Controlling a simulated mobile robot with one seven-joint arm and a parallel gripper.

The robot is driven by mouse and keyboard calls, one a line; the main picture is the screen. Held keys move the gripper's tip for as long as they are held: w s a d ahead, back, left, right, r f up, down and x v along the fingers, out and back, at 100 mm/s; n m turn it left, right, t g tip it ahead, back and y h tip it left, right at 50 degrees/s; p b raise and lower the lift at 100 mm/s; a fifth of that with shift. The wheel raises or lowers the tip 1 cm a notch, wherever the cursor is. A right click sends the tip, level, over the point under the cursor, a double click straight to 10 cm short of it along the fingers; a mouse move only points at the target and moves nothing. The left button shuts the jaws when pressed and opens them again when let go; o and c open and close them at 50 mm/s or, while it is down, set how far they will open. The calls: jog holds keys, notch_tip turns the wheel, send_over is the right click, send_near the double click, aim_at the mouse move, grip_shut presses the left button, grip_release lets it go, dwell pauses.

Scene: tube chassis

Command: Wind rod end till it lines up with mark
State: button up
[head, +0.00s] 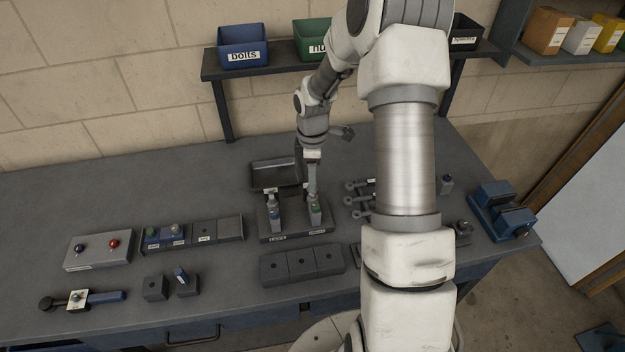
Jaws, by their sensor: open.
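My gripper (313,188) points down at the right one of two small bottles in a dark labelled stand. Its jaws are open, at or just above the green-marked bottle (315,214); I cannot tell if they touch it. The blue-marked bottle (274,215) stands to its left. Several grey rods with round eye ends (352,187) lie right of the stand, partly hidden by my arm. A pale block (78,299) at front left carries a dark round end (46,304) on its left and a blue handle (108,297) on its right. I cannot make out an alignment mark.
A grey box with blue and red knobs (97,251), a compartment tray (230,229) and two small dark blocks (155,288) stand on the left. A three-part dark block (302,264) lies in front of the stand. A blue vise (502,210) is at right. Bins (243,47) line the shelf.

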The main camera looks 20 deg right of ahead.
jog(key=m, duration=0.2)
jog(key=shift+m, duration=0.3)
jog(key=m+b, duration=0.1)
jog(key=m, duration=0.2)
jog(key=shift+f+b, duration=0.1)
jog(key=shift+b, duration=0.3)
jog(key=m+b, duration=0.1)
jog(key=m, duration=1)
jog(key=shift+b, duration=0.35)
jog(key=m, duration=0.5)
jog(key=shift+r+m+p, duration=0.2)
jog(key=shift+m+p, duration=0.1)
jog(key=shift+p, duration=0.05)
jog(key=m, duration=0.3)
jog(key=shift+m+p, duration=0.3)
jog(key=shift+p, duration=0.05)
jog(key=m+p, duration=0.2)
jog(key=m, duration=0.3)
jog(key=shift+r+m, duration=0.1)
jog(key=shift+m, duration=0.3)
jog(key=shift+m+p, duration=0.55)
jog(key=shift+m, duration=0.45)
jog(key=m+p, duration=0.2)
jog(key=m, duration=0.1)
jog(key=shift+m, duration=0.3)
jog(key=m+p, duration=0.2)
jog(key=m, duration=0.1)
jog(key=shift+m, duration=0.3)
jog(key=shift+f, duration=0.2)
